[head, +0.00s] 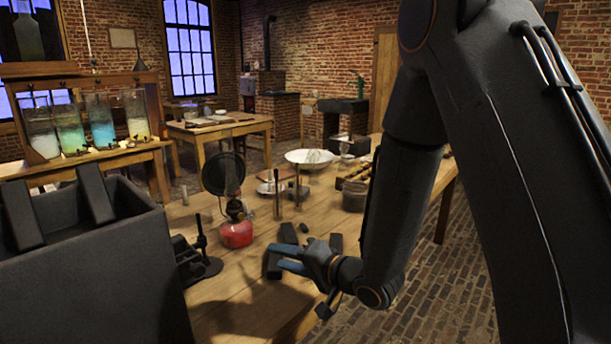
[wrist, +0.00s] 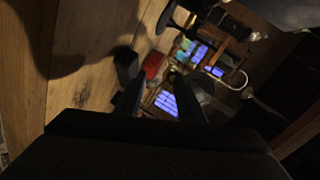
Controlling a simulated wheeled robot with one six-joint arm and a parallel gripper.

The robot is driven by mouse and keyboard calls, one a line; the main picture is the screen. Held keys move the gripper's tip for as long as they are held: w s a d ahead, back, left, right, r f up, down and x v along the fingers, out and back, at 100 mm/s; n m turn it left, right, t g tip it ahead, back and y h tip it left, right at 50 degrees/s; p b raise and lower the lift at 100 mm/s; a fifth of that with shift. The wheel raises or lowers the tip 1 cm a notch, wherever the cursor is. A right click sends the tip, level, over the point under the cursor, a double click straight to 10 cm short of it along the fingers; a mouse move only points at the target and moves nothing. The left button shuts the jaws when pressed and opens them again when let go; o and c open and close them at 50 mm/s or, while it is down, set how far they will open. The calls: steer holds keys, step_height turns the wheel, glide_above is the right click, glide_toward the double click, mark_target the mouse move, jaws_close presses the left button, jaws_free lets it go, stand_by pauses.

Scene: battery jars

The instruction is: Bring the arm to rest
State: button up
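My gripper (head: 280,258) is held low over the front part of the wooden table (head: 235,295) in the head view, with my arm reaching down from the upper right. Its two bluish fingers point left and stand apart. In the wrist view the dark fingers (wrist: 157,82) also show a gap between them, with nothing held. Dark blocks (head: 274,266) lie on the table close beside and behind the fingers. Whether the fingers touch them cannot be told.
A red burner (head: 236,234) stands left of my gripper, with a small dark stand (head: 205,263) nearer. A large dark box (head: 95,280) fills the lower left. A white bowl (head: 309,157) sits farther back. Glass jars (head: 100,120) stand on a left shelf. Bare tabletop lies in front.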

steer(key=d+h, duration=0.2)
steer(key=d, duration=0.1)
steer(key=d+f+h, duration=0.1)
steer(key=d+h, duration=0.1)
steer(key=d, duration=0.1)
steer(key=w+d+n+h, duration=0.1)
steer(key=d, duration=0.2)
steer(key=shift+d+f+h+p, duration=0.3)
steer(key=shift+d+h, duration=0.05)
steer(key=shift+h, duration=0.05)
steer(key=s+d+n+g+h, duration=0.1)
steer(key=s+d+g+h, duration=0.25)
steer(key=s+d, duration=0.45)
steer(key=s+d+r+n+g+h, duration=0.1)
steer(key=s+d+g, duration=0.2)
steer(key=s, duration=0.5)
steer(key=s+d+r+n+g+h+p, duration=0.1)
steer(key=s+d+g, duration=0.2)
steer(key=s, duration=0.5)
steer(key=shift+s+d+r, duration=0.15)
steer(key=shift+s+d, duration=0.1)
steer(key=shift+d, duration=0.15)
